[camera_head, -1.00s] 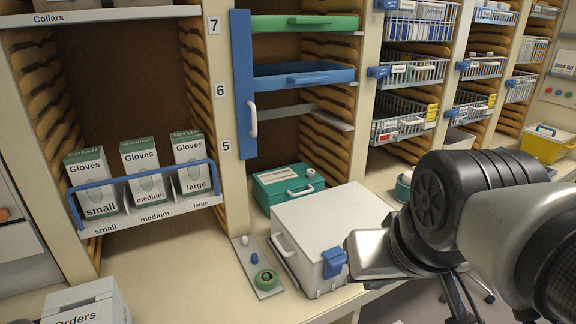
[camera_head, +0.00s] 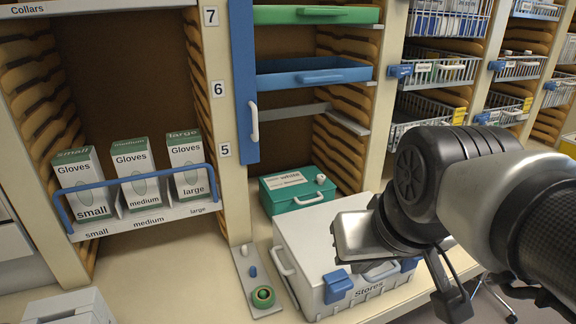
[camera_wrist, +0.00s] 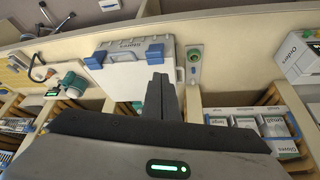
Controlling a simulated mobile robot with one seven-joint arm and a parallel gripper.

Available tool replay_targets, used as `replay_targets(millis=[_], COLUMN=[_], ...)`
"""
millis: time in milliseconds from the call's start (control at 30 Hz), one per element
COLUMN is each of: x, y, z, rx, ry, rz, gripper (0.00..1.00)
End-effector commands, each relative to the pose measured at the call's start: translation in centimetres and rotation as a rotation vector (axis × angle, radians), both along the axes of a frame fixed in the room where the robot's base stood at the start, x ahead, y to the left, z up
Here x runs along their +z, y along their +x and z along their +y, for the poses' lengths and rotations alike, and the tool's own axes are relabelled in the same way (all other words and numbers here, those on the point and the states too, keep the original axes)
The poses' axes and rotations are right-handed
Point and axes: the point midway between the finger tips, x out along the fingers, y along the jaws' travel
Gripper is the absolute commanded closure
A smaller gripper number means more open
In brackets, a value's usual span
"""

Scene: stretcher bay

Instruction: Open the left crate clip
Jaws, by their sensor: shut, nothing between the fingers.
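The white crate (camera_head: 300,238) labelled Stores stands on the counter with its lid down. Its left clip (camera_head: 338,286) is blue and sits at the left of the front face, against the lid edge. A second blue clip (camera_head: 409,264) is at the right, partly behind my arm. In the wrist view the crate (camera_wrist: 127,80) appears turned round, so the left clip (camera_wrist: 155,54) is on the right there. My gripper (camera_wrist: 158,78) is shut and empty, its fingertips just below that clip in the picture. I cannot tell whether they touch it. The fingers cannot be made out in the head view.
A grey strip (camera_head: 244,268) with a green roll (camera_head: 263,297) lies left of the crate. A green case (camera_head: 297,190) stands behind it. Shelves with blue and green trays and a glove rack (camera_head: 140,220) line the back. Bare counter lies left of the strip.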

Motion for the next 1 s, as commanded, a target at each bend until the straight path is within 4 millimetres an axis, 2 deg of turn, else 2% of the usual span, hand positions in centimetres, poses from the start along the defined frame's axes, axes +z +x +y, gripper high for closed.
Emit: replay_targets(millis=[167,300,400,500,633,1000], x=[-2.6,-5.0,-6.6,-7.8,-8.3,-8.4], y=[5.1,10.4,13.5,15.6,16.7,16.8], z=[0.2,0.0,-0.1,-0.3,-0.4,-0.3], rx=[0.094,0.186,0.240,0.276,0.296,0.297], ry=[0.001,-0.006,-0.013,-0.020,-0.024,-0.025], rz=[0.060,0.105,0.127,0.141,0.146,0.146], gripper=[1.00,1.00,1.00,1.00,1.00,1.00])
